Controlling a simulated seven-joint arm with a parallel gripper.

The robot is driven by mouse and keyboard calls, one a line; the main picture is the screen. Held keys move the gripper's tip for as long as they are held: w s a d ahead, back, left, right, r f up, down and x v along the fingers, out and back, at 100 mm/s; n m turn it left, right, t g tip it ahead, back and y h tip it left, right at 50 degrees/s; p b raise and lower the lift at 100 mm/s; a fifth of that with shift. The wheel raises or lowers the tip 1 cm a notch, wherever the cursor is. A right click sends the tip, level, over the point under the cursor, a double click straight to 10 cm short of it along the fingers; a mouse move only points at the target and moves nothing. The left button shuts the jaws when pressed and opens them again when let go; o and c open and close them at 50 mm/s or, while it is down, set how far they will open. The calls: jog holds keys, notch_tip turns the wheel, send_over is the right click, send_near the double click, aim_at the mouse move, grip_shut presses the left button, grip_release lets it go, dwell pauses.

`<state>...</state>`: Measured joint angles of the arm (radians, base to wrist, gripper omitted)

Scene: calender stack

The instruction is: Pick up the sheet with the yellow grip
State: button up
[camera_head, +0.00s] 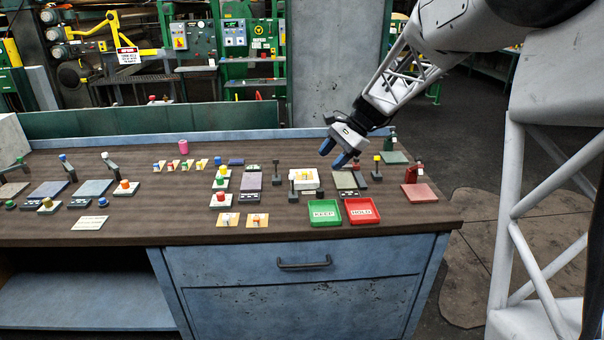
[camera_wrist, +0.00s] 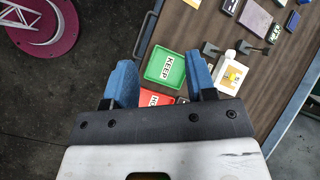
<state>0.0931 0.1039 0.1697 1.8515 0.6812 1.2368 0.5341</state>
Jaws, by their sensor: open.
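A white piece with a yellow grip (camera_head: 304,179) lies on the dark bench behind the green and red trays. It also shows in the wrist view (camera_wrist: 231,75), right of my fingers. Whether it is one sheet or several stacked is too small to tell. My gripper (camera_head: 334,153) is open and empty, with its two blue fingers apart above the back of the bench. In the wrist view my gripper (camera_wrist: 162,75) has the green KEEP tray (camera_wrist: 165,68) showing between its fingers. The red HOLD tray (camera_wrist: 150,97) is partly hidden by my gripper there.
The green KEEP tray (camera_head: 324,225) and red HOLD tray (camera_head: 362,222) stand at the front edge. Dark upright posts (camera_head: 276,172) stand near the white piece. A red stand (camera_head: 413,178) is at the right. Several small coloured-grip pieces and levers fill the left.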

jog(key=w+f+m+y, duration=0.1)
jog(key=w+f+m, duration=0.15)
jog(key=w, duration=0.45)
jog(key=w+f+m+y, duration=0.1)
jog(key=w+f+y, duration=0.1)
jog(key=w+f, duration=0.35)
jog(key=m+y, duration=0.3)
jog(key=m, duration=0.1)
send_near(306, 172)
jog(key=shift+a+f+t, duration=0.3)
jog(key=shift+a+f, duration=0.1)
jog(key=shift+a, duration=0.45)
jog(key=shift+x, duration=1.3)
jog(key=shift+x, duration=2.6)
